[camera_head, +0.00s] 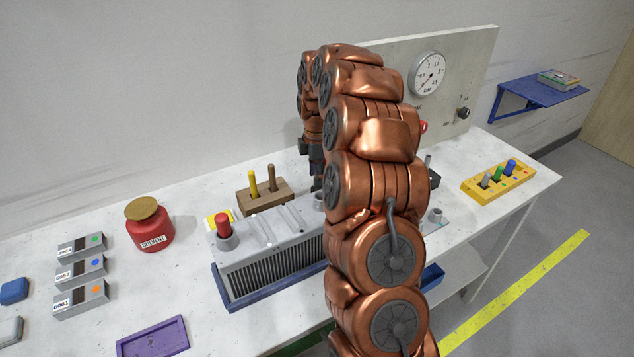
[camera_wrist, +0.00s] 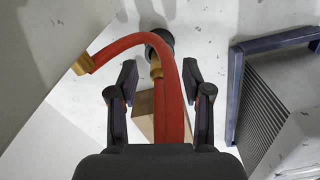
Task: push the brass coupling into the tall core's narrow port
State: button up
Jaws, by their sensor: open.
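In the wrist view a red hose (camera_wrist: 172,110) runs up between my fingers and bends left to a brass coupling (camera_wrist: 82,64). A second brass piece (camera_wrist: 155,69) shows beside the hose between my fingertips; I cannot tell if it belongs to the hose. My gripper (camera_wrist: 159,67) is open, one finger on each side of the hose. A grey finned core (camera_head: 275,255) stands in a blue tray in the head view; its fins (camera_wrist: 268,112) show at right in the wrist view. My arm hides part of it, and I cannot tell which port is narrow.
A wooden block (camera_head: 277,205) with two pegs stands behind the core. A red solvent jar (camera_head: 149,228), several labelled blocks and a purple tray (camera_head: 153,338) are at left. A gauge panel (camera_head: 470,75) stands behind. A yellow rack (camera_head: 498,182) is at right.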

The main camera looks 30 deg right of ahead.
jog(key=shift+f, duration=0.2)
grip_shut()
dwell(0.3)
